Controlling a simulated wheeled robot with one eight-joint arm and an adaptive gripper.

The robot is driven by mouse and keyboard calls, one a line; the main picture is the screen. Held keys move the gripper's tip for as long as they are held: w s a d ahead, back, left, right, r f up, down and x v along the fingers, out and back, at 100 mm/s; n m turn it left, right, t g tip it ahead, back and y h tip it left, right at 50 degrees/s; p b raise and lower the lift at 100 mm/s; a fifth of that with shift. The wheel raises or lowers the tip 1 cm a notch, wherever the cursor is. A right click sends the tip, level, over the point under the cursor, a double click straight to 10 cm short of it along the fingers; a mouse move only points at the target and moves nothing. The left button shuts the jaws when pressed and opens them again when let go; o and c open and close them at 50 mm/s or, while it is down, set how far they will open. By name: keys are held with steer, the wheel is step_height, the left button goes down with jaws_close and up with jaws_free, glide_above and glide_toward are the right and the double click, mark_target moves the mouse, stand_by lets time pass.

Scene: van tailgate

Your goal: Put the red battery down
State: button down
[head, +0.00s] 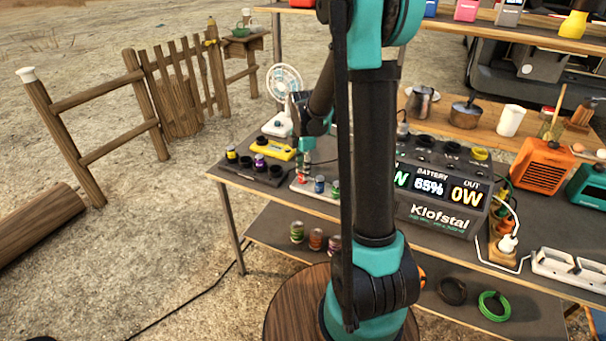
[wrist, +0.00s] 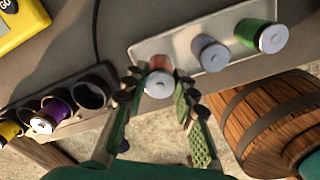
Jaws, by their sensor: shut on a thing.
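The red battery (wrist: 160,63), with a silver cap facing the camera, is between the fingers of my gripper (wrist: 158,88) in the wrist view. My gripper is shut on it. In the head view my gripper (head: 303,156) is low over the left end of the table, and the red battery (head: 302,178) shows just below it. The battery overlaps the near edge of a pale tray (wrist: 160,42); I cannot tell whether it touches the tray. A blue-grey battery (wrist: 209,52) and a green battery (wrist: 262,36) stand on the tray to its right.
A dark holder (wrist: 70,98) left of my gripper holds a purple battery (wrist: 54,113) and a yellow battery (wrist: 10,130), with an empty round socket (wrist: 90,95). A yellow device (wrist: 22,22) lies behind it. A wooden barrel (wrist: 262,112) is below right.

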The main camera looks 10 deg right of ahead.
steer(key=shift+f, duration=0.85)
steer(key=shift+f, duration=0.1)
steer(key=c, duration=1.2)
jaws_free()
step_height(320, 180, up, 12)
steer(key=shift+s+r, duration=0.1)
steer(key=shift+s+d+m, duration=0.1)
steer(key=shift+s+m, duration=0.2)
steer(key=shift+s, duration=0.05)
steer(key=s+d+f+m+t, duration=0.2)
steer(key=s+f+m, duration=0.2)
steer(key=s+m, duration=0.6)
steer(key=s+d+f+m+t, duration=0.2)
steer(key=s+f+m, duration=0.3)
steer(key=s+m, duration=0.6)
